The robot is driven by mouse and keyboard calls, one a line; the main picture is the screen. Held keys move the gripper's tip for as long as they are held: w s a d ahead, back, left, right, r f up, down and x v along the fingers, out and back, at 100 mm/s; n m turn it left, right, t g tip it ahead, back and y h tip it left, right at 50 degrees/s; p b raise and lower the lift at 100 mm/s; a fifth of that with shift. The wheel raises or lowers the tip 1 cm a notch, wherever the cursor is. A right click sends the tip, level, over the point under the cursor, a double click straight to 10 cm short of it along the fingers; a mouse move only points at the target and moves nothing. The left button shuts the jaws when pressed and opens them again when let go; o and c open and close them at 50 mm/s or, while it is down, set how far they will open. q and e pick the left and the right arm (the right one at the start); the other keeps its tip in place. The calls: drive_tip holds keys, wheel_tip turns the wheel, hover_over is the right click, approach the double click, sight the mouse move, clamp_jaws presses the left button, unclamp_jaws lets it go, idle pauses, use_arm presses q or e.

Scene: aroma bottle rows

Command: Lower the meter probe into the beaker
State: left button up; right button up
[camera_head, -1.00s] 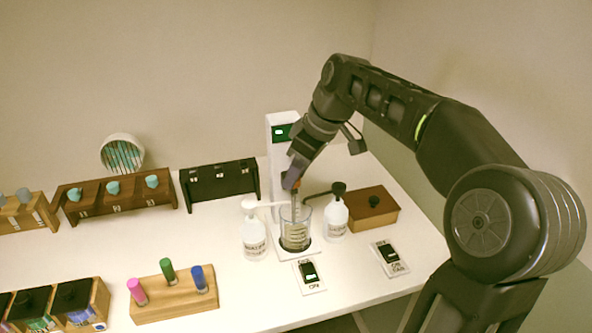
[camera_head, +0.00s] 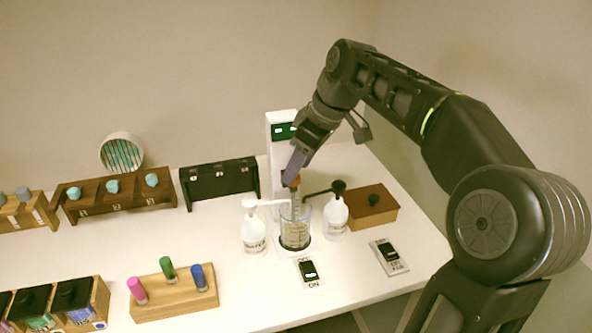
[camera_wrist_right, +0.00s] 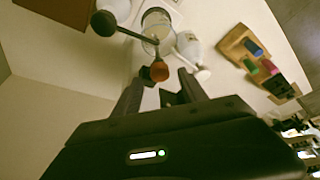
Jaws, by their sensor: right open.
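The meter is a white column with a green display (camera_head: 284,131) at the back of the table. Its probe has an orange-red cap (camera_head: 292,181), which also shows between the fingertips in the right wrist view (camera_wrist_right: 159,71). The probe's shaft stands upright with its lower part inside the clear beaker (camera_head: 295,238); the beaker also shows in the right wrist view (camera_wrist_right: 156,20). My right gripper (camera_head: 292,172) is open just above the cap, its fingers spread apart with a gap on either side. My left gripper is not in view.
White dispenser bottles stand left (camera_head: 253,232) and right (camera_head: 336,217) of the beaker, their spouts reaching toward it. A brown box (camera_head: 370,212) and two switches (camera_head: 309,271) (camera_head: 389,257) are nearby. Wooden racks with vials (camera_head: 175,291) fill the left. Some table is clear between.

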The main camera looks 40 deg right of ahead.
drive_tip(key=v, duration=0.5)
drive_tip(key=shift+s+r, duration=0.15)
drive_tip(key=shift+r, duration=0.15)
